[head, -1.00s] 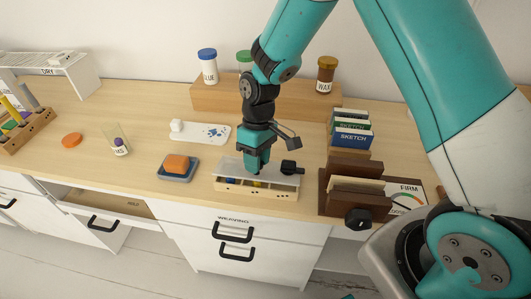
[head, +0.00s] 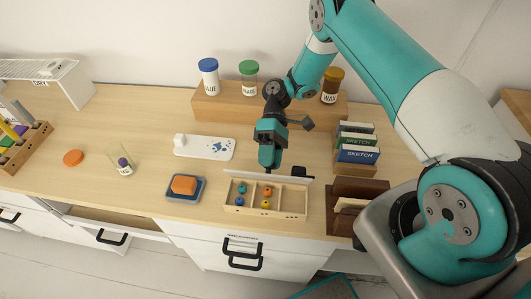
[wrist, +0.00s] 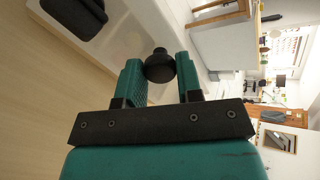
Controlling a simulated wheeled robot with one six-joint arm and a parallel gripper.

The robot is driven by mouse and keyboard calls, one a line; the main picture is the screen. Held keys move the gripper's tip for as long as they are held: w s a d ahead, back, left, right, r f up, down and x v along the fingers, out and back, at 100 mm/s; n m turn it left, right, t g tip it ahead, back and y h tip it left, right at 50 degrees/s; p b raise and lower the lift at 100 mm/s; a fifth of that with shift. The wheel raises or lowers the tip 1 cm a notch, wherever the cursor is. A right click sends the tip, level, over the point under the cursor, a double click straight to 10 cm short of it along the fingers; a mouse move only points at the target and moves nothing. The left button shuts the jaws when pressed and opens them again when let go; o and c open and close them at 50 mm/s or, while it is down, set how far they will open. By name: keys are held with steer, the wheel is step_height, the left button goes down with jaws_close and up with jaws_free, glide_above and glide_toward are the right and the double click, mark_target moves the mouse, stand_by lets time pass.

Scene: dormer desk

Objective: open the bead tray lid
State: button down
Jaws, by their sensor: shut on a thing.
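The bead tray (head: 275,214) is a pale wooden box near the front edge of the desk. Its lid (head: 238,174) stands raised along the tray's back side, seen nearly edge-on in the head view. My gripper (head: 268,167) is at the lid, above the tray's back edge. In the wrist view my gripper (wrist: 158,75) is shut on a round black knob (wrist: 158,64). The knob's join to the lid is hidden in the head view.
A blue dish (head: 185,196) with an orange block is left of the tray. A wooden riser (head: 225,107) with jars is behind.

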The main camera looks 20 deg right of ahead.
steer(key=shift+w+d+g+y, duration=0.1)
steer(key=shift+w+g+y, duration=0.2)
steer(key=shift+g, duration=0.1)
stand_by(0.3)
steer(key=c, duration=0.8)
jaws_free()
steer(key=shift+d, duration=0.1)
step_height(320, 180, up, 20)
steer(key=p, duration=1.2)
